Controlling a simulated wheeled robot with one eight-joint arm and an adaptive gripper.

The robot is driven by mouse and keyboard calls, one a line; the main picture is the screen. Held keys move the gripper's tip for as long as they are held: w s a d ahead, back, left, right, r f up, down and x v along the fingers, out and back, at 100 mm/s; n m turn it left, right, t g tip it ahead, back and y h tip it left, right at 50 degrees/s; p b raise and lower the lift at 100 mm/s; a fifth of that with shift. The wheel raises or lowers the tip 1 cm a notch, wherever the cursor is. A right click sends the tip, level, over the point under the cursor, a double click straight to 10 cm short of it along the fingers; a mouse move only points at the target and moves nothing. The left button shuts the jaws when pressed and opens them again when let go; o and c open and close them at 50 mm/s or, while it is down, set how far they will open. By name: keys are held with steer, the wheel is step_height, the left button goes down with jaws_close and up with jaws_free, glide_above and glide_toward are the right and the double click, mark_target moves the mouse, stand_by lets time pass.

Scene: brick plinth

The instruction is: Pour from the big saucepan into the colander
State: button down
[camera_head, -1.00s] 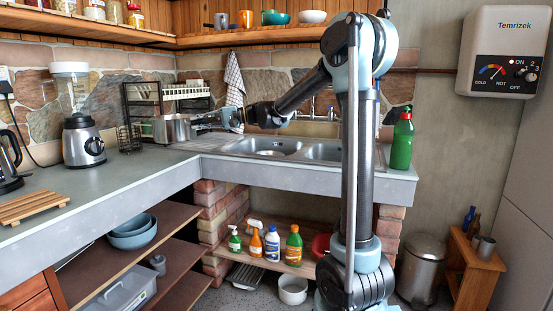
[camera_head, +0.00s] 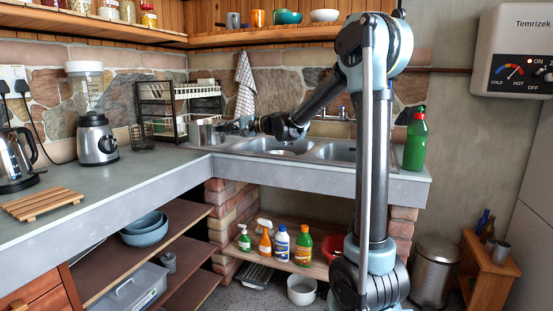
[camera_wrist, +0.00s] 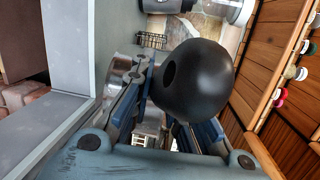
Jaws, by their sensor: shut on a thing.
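The big saucepan (camera_head: 205,132), a shiny metal pan, is at the back corner of the counter, left of the sink, in the head view. My gripper (camera_head: 241,126) is on its right side, shut on its handle. In the wrist view the handle's large round black end (camera_wrist: 198,82) stands between the fingers of my gripper (camera_wrist: 160,108). Part of the pan's metal wall (camera_wrist: 121,68) shows beyond the left finger. The pan's contents are hidden. I cannot make out the colander in either view.
The double sink (camera_head: 270,145) lies right of the pan. A dark dish rack (camera_head: 180,100) stands close behind it. A blender (camera_head: 96,140) and wooden trivet (camera_head: 42,203) are on the left counter. A green bottle (camera_head: 415,142) stands at the right end. The left counter's middle is clear.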

steer(key=w+d+f+m+t+h, duration=0.4)
steer(key=w+d+m+t, duration=0.3)
steer(key=w, duration=0.3)
steer(key=shift+d+f+t+h, duration=0.4)
steer(key=shift+d+f+t, duration=0.4)
steer(key=shift+f+t, duration=0.1)
steer(key=w+d+r+m+y+p, duration=0.1)
steer(key=w+d+r+m, duration=0.1)
steer(key=d+r+m, duration=0.1)
steer(key=shift+w+d+r+m, duration=0.3)
steer(key=shift+w+d+m, duration=0.1)
steer(key=shift+d+m, duration=0.25)
steer(key=shift+w+d+r+m+p, duration=0.1)
steer(key=shift+w+d+m+p, duration=0.1)
steer(key=shift+d+m+p, duration=0.1)
